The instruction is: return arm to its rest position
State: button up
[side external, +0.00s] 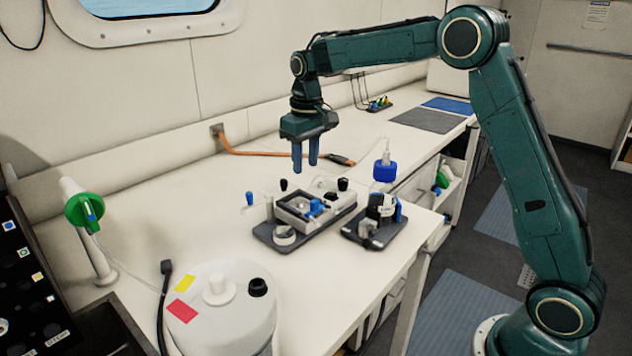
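My arm (540,190) rises from its base at the right and reaches left over the white bench (160,225). My gripper (305,166) points down above the back edge of a dark-based device with a grey frame (325,215). A narrow gap shows between its two blue fingers, and I see nothing held in it. The fingertips look clear of the device, though the exact height is hard to tell from this one view.
A white round vessel (225,310) is at the front. A green-headed stand (85,208) and a black panel (25,270) are at left. An orange cable (260,153) lies behind.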

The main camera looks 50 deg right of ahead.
jog(key=s+a+r+t, duration=0.1)
jog(key=s+a+r, duration=0.1)
jog(key=s+r, duration=0.5)
jog(key=s+a+r+t, duration=0.1)
jog(key=s+r+t, duration=0.1)
jog(key=s, duration=0.8)
jog(key=s+f+t, duration=0.1)
jog(key=s+f, duration=0.1)
jog(key=s, duration=0.6)
jog(key=s+a+f+t, duration=0.1)
jog(key=s, duration=0.8)
jog(key=shift+a+f, duration=0.25)
jog(key=shift+f, duration=0.15)
